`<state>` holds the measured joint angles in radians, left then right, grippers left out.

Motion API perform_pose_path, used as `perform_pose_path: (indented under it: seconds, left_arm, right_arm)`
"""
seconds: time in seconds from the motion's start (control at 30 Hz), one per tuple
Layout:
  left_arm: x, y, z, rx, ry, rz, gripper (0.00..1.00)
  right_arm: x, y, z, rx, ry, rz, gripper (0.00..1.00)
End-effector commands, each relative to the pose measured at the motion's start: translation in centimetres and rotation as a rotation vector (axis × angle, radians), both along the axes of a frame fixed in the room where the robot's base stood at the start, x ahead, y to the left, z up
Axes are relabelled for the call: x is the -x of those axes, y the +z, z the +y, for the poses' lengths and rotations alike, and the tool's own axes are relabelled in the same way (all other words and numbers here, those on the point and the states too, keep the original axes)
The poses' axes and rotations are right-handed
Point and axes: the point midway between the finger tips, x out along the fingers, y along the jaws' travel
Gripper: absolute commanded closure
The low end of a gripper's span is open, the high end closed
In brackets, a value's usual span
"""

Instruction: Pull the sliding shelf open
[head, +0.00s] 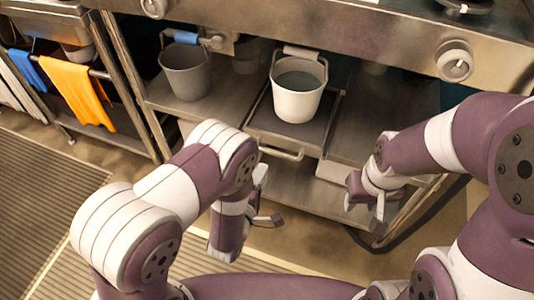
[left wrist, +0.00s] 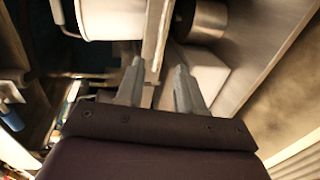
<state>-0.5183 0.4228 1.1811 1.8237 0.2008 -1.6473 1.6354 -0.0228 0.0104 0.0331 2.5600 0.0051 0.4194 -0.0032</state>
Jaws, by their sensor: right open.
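The sliding shelf (head: 264,122) is a dark tray under the counter, with a white bucket (head: 297,100) on it. Its metal bar handle (head: 282,153) runs along the front edge. My left gripper (head: 264,198) is in front of and below the handle in the head view, with its fingers apart. In the left wrist view the fingers (left wrist: 158,88) are also spread, and a pale bar (left wrist: 157,35) shows between and beyond them. I cannot tell whether they touch it. My right gripper (head: 366,205) is open and empty, to the right of the shelf.
A grey bucket (head: 186,75) stands on the fixed shelf to the left. The counter front has a knob (head: 455,62). An orange towel (head: 80,92) and a blue cloth (head: 28,70) hang at the far left. A ribbed mat (head: 45,195) lies on the floor.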

Motion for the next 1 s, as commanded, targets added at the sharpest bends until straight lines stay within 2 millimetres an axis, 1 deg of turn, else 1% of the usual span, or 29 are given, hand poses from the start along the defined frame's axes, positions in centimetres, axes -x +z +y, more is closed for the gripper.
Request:
perform_pose_path:
  seconds: [0.03, 0.2, 0.3, 0.4, 0.5, 0.57, 0.8, 0.83, 0.87, 0.9, 0.93, 1.0]
  left_arm:
    - [-1.0, -0.5, -0.3, 0.0, 0.001, -0.004, 0.62]
    - [-5.2, -1.6, -1.6, -0.002, 0.0, -0.003, 0.62]
    - [-7.4, -2.1, -2.3, -0.002, 0.001, -0.002, 0.62]
    - [-9.0, -2.3, -2.9, -0.004, -0.001, -0.001, 0.62]
    - [-9.9, -2.4, -3.2, -0.005, -0.001, -0.001, 0.62]
    - [-10.2, -2.4, -3.3, -0.006, -0.001, 0.001, 0.62]
    - [-10.3, -2.3, -3.3, -0.006, -0.001, 0.001, 0.62]
    - [-10.3, -2.3, -3.3, -0.006, -0.001, 0.001, 0.69]
    - [-10.3, -2.3, -3.3, -0.006, -0.001, 0.001, 0.79]
    - [-10.3, -2.3, -3.3, -0.006, -0.001, 0.001, 0.92]
    - [-10.3, -2.3, -3.3, -0.006, -0.001, 0.001, 1.0]
    - [-10.3, -2.3, -3.3, -0.006, -0.001, 0.001, 1.0]
  right_arm:
    - [0.0, -0.7, 0.0, 0.0, 0.0, 0.0, 0.57]
    - [0.0, -2.1, 0.0, 0.0, 0.0, 0.001, 0.57]
    - [0.0, -2.8, 0.0, 0.0, 0.0, 0.001, 0.57]
    - [0.0, -3.3, 0.0, 0.0, 0.0, 0.001, 0.57]
    - [0.0, -3.5, 0.0, 0.0, 0.0, 0.001, 0.57]
    - [0.0, -3.5, 0.0, 0.0, 0.0, 0.001, 0.57]
    - [0.0, -3.4, 0.0, 0.0, 0.0, 0.0, 0.57]
    - [0.0, -3.4, 0.0, 0.0, 0.0, 0.0, 0.57]
    - [0.0, -3.4, 0.0, 0.0, 0.0, 0.001, 0.57]
    - [0.0, -3.4, 0.0, 0.0, 0.0, 0.001, 0.57]
    - [0.0, -3.4, 0.0, 0.0, 0.0, 0.001, 0.57]
    - [0.0, -3.4, 0.0, 0.0, 0.0, 0.001, 0.57]
